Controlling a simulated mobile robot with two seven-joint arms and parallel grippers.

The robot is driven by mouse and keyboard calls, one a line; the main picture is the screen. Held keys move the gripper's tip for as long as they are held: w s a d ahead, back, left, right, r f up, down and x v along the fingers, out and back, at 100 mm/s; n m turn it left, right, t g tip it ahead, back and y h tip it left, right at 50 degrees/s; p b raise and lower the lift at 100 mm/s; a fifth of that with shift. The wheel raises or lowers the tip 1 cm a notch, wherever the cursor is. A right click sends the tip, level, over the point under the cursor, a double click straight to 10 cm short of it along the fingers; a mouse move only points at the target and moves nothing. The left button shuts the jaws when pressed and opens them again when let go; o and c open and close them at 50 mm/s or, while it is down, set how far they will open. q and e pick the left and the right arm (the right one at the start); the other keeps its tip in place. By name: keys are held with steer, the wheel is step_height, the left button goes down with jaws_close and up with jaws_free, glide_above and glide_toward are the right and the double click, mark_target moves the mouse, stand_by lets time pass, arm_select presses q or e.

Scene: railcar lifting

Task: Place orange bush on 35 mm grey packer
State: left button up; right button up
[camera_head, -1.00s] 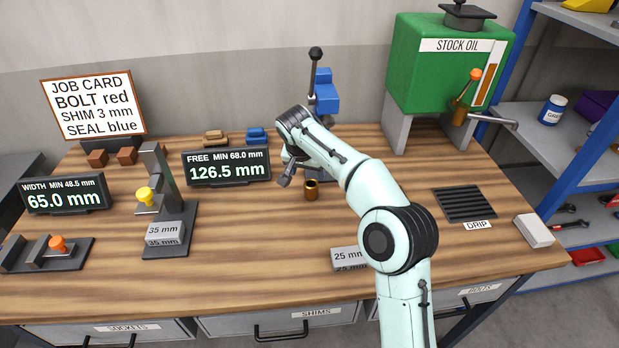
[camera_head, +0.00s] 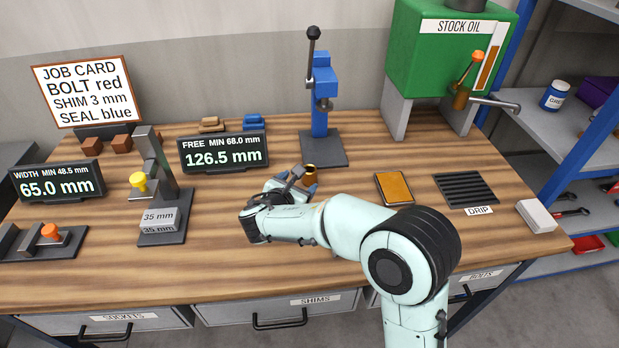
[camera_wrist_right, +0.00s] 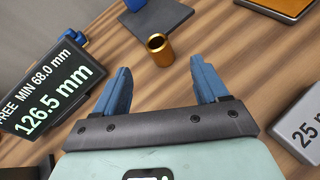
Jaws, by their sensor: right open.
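The orange bush (camera_head: 310,170), a short hollow golden-orange cylinder, stands upright on the bench, partly hidden by my right gripper in the head view. My right gripper (camera_head: 294,181) is low over the bench on the near side of the bush. In the right wrist view its blue fingers (camera_wrist_right: 160,68) are open and empty, and the bush (camera_wrist_right: 160,54) stands just beyond the gap between their tips, apart from both. The 35 mm grey packer (camera_head: 158,220) sits on the dark base of the gauge stand to the left. My left gripper is out of view.
A gauge stand with a yellow knob (camera_head: 138,181) rises behind the packer. The free-length display (camera_head: 224,151) and blue press (camera_head: 323,95) stand behind. A 25 mm grey packer (camera_wrist_right: 306,127) lies right of the gripper. An orange-topped pad (camera_head: 394,187) lies farther right.

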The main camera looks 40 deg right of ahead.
mark_target(310, 168)
steer(key=shift+s+a+f+n, duration=0.2)
steer(key=shift+a+n, duration=0.2)
steer(key=shift+n, duration=0.7)
steer(key=shift+w+f+n+t, duration=0.1)
steer(key=shift+n+t, duration=0.2)
steer(key=shift+n, duration=0.1)
steer(key=p+x, duration=0.1)
steer(key=x, duration=1.2)
steer(key=shift+d, duration=0.15)
steer(key=shift+c, duration=0.3)
jaws_close()
